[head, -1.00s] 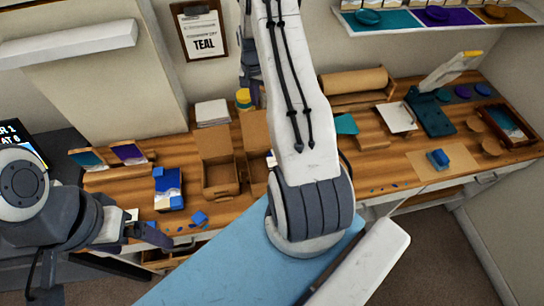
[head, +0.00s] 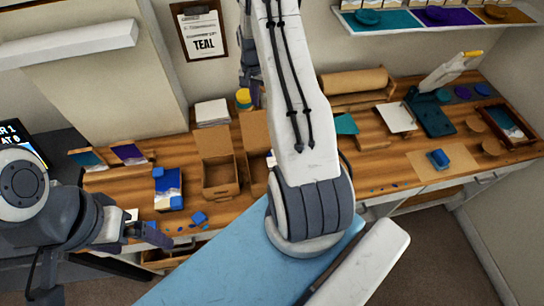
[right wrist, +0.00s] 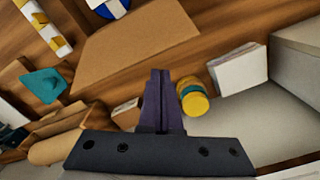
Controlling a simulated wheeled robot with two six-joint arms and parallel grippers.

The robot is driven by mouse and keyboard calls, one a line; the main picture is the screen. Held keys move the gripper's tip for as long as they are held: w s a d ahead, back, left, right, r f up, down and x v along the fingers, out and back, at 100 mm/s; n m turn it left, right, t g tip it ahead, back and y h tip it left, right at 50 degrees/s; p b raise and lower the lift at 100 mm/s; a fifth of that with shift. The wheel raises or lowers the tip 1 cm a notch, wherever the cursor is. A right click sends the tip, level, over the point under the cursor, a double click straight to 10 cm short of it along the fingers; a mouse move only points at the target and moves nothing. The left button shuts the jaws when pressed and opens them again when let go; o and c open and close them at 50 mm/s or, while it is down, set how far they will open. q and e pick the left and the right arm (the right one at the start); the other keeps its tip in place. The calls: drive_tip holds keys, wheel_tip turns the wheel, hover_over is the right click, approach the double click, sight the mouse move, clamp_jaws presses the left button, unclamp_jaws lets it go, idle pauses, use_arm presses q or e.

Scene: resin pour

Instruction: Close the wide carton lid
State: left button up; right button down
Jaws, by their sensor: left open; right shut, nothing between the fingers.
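Two brown cartons stand open side by side on the wooden bench. The left carton (head: 221,178) has its lid raised at the back. The right carton (head: 257,165) is partly hidden by my right arm, and its lid (head: 255,131) also stands up. I cannot tell from the head view which is wider. A broad brown panel (right wrist: 135,45), apparently a raised carton lid, fills the upper middle of the right wrist view. My right gripper (right wrist: 159,80) is shut and empty, its fingertips close to that panel's edge; contact is unclear. My left gripper (head: 146,226) is open near the bench's front left.
A yellow-lidded jar (right wrist: 193,99) and a white stack (right wrist: 238,70) stand beside the right gripper. A brown roll (head: 353,82) lies at the back. Blue pieces (head: 199,218) and a blue-and-white box (head: 168,188) lie left of the cartons.

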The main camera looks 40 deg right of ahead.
sight(256, 112)
idle(0.3)
drive_tip(key=shift+f+b, duration=2.35)
drive_tip(key=shift+f, duration=0.95)
